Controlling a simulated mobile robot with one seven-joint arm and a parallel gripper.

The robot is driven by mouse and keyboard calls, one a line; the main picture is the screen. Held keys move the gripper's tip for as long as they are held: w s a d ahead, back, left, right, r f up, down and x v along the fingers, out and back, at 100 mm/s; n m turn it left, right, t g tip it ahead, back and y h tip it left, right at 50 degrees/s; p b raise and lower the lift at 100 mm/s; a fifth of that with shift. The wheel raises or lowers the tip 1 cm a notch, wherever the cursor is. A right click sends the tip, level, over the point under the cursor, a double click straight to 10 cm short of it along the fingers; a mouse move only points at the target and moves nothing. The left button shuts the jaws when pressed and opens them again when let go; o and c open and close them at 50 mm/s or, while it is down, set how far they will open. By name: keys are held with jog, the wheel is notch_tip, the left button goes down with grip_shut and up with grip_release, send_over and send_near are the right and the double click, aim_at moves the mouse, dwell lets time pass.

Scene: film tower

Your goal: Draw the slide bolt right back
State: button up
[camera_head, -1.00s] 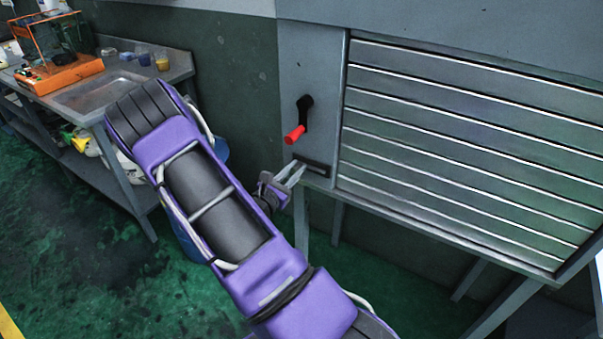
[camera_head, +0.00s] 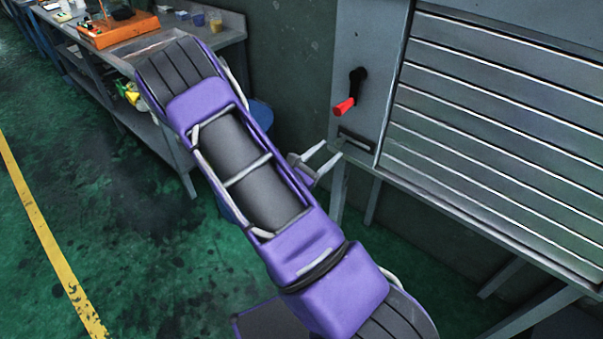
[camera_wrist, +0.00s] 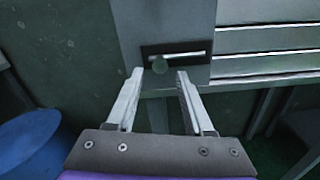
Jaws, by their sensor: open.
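The slide bolt (camera_wrist: 197,54) is a pale bar in a dark slotted plate low on the grey panel. The dark plate (camera_head: 357,142) also shows in the head view, below the red-handled lever. My gripper (camera_wrist: 160,73) is open and empty in front of the bolt. In the wrist view the knob appears between the two fingertips. In the head view the gripper (camera_head: 331,151) is just left of and below the plate, with a small gap. I see no contact with the knob.
A black lever with a red handle (camera_head: 345,106) is on the panel above the bolt. A slatted metal shutter (camera_head: 490,135) is to the right. A bench (camera_head: 200,45) with an orange stand is at upper left. Green floor is open at left.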

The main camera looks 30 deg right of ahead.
jog(key=v, duration=1.1)
jog(key=shift+s+a, duration=0.15)
jog(key=shift+a, duration=0.2)
